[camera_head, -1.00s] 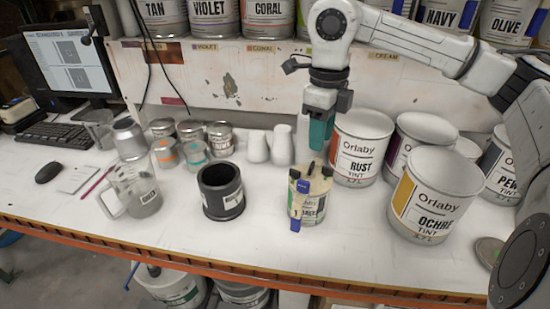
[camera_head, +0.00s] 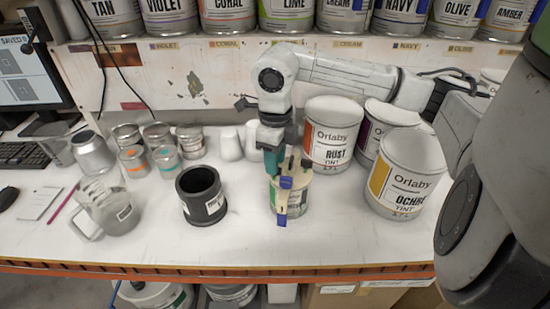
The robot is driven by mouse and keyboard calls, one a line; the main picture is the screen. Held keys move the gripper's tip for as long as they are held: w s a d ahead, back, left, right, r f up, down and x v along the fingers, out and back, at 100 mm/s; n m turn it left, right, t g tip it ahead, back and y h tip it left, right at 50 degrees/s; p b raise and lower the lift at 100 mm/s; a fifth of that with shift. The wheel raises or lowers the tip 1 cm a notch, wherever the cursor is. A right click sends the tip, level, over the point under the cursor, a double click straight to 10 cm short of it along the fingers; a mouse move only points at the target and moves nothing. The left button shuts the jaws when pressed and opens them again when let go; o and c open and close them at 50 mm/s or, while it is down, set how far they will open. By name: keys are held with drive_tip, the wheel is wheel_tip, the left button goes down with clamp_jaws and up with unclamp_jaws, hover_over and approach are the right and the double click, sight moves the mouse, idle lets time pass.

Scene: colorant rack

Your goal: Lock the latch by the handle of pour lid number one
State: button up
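A small can (camera_head: 298,203) with a pale pour lid (camera_head: 298,184) stands on the white bench, right of centre. Blue parts show on the lid's front: a numbered blue tag (camera_head: 286,183) near the top and another blue piece (camera_head: 281,219) at the lower end of a pale strip. Dark clips sit around the lid's rim. My gripper (camera_head: 274,170), with teal fingers, points down at the back left edge of the lid. Whether it touches the lid and how wide its fingers are cannot be made out. The latch itself is too small to tell apart clearly.
A black open pot (camera_head: 202,195) stands left of the can, and a clear jug (camera_head: 108,208) farther left. The rust (camera_head: 330,135) and ochre (camera_head: 404,175) tins stand to the right. White bottles (camera_head: 230,145) stand behind. The bench front is clear.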

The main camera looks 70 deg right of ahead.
drive_tip(key=shift+f, duration=0.65)
drive_tip(key=shift+c, duration=0.5)
clamp_jaws()
